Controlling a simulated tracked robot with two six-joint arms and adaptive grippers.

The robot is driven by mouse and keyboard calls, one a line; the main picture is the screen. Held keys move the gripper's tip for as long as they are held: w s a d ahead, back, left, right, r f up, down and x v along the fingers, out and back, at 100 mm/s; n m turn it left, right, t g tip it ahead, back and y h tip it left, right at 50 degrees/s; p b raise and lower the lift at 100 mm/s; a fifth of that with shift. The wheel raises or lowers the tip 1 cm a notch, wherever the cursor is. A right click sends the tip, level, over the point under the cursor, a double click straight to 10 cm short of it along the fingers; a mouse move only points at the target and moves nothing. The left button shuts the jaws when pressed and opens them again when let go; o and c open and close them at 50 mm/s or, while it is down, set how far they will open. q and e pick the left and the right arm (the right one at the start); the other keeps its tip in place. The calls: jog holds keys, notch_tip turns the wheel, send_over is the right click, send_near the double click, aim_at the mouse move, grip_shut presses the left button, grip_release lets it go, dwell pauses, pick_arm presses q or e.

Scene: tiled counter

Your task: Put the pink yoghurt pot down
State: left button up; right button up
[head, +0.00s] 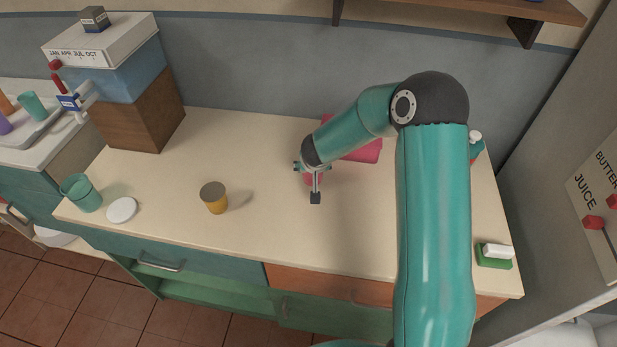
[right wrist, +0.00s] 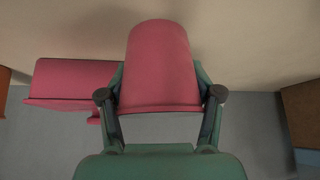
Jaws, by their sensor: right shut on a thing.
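The pink yoghurt pot (right wrist: 160,65) is between the two fingers of my right gripper (right wrist: 160,98) in the right wrist view. The fingers press on it from both sides. In the head view my right gripper (head: 314,178) is over the middle of the counter, and only a small part of the pink pot (head: 309,180) shows behind it. I cannot tell whether the pot's base touches the counter. My left gripper is not in view.
A pink box (head: 368,152) stands behind my right arm, near the wall.

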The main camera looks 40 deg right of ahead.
aim_at(312, 175)
jog(key=shift+f, duration=1.55)
jog(key=shift+f, duration=0.1)
jog(key=o, duration=1.3)
